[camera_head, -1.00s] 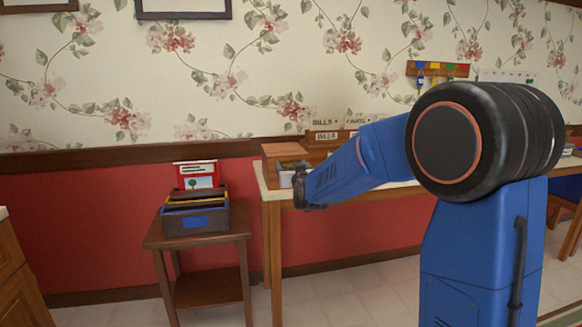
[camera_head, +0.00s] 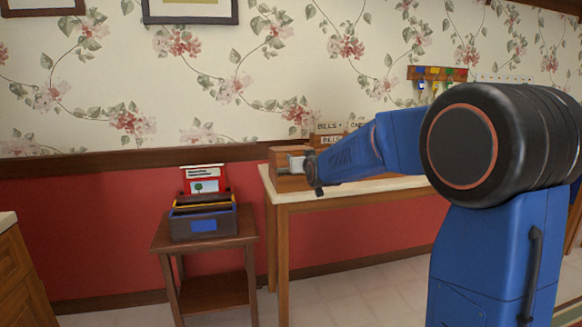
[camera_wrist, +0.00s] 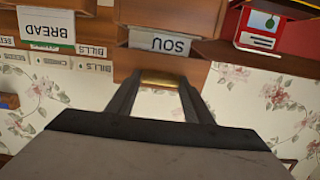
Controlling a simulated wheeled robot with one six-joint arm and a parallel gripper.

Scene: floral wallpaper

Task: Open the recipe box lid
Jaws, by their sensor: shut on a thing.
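The wooden recipe box (camera_head: 283,160) stands at the left end of the table. In the wrist view, which is upside down, a brass piece (camera_wrist: 163,78) on a wooden part lies between the fingertips of my gripper (camera_wrist: 162,84). My gripper is shut on this piece, which looks like the handle of the box lid. A white card reading "SOU" (camera_wrist: 160,42) shows beside it, partly cut off. In the head view my gripper (camera_head: 298,164) is at the box front. The lid's exact angle is hard to tell.
The table (camera_head: 350,190) also bears a wooden sorter labelled "BILLS" (camera_head: 330,127) behind the box. A small side stand (camera_head: 165,240) at the left holds a dark file box (camera_head: 203,222) and a red card. A "BREAD" card (camera_wrist: 46,27) shows in the wrist view.

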